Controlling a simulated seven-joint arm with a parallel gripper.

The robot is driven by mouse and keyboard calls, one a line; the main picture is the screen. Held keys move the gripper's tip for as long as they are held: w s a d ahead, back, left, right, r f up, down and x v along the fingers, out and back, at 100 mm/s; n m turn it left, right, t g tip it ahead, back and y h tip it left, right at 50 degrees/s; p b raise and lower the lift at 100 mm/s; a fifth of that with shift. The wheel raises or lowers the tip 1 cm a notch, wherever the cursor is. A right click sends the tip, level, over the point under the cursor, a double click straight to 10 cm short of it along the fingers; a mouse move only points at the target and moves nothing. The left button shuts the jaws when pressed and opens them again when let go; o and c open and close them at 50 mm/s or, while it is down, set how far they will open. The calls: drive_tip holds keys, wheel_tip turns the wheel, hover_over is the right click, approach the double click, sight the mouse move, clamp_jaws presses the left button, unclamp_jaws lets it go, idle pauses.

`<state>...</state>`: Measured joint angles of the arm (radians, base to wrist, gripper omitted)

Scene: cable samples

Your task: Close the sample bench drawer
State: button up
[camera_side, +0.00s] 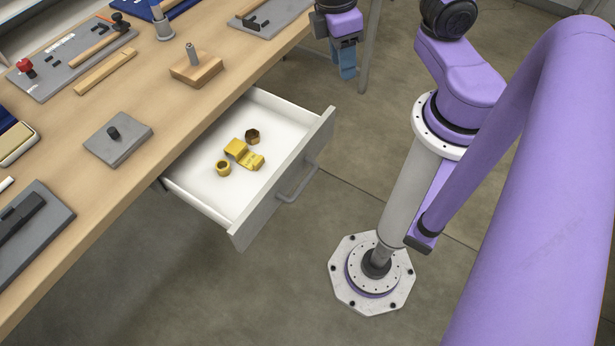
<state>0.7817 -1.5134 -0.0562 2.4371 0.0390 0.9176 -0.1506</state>
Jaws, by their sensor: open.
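The sample bench drawer (205,190) is pulled out from under the wooden bench top. Its inside is white, and its light grey front (285,180) carries a bar handle (298,183). Several yellow and brown fittings (243,153) lie loose in it. My gripper (346,62) is at the top of the view, pointing down, beyond the drawer's far front corner and apart from the handle. Its blue fingers are open, though the gap between them hardly shows from this side. I see nothing held in it.
The wooden bench (150,130) fills the left side. On it are a grey plate with a black knob (118,138), a wooden block with a metal post (196,67), and a grey board with tools (75,60). The floor in front of the drawer is clear up to my base.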

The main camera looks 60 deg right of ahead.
drive_tip(key=w+d+f+m+g+y, duration=0.1)
drive_tip(key=w+d+f+m+g, duration=0.35)
drive_tip(key=w+d+f, duration=0.2)
drive_tip(key=s+d+f+m+y, duration=0.4)
drive_tip(key=d+f+m+y, duration=0.3)
drive_tip(key=d+f, duration=0.15)
drive_tip(key=m+t+y, duration=0.8)
drive_tip(key=m+t, duration=0.1)
drive_tip(key=t, duration=0.2)
approach(309, 178)
drive_tip(key=shift+n, duration=0.25)
drive_tip(key=x, duration=1)
drive_tip(key=shift+f, duration=0.15)
clamp_jaws()
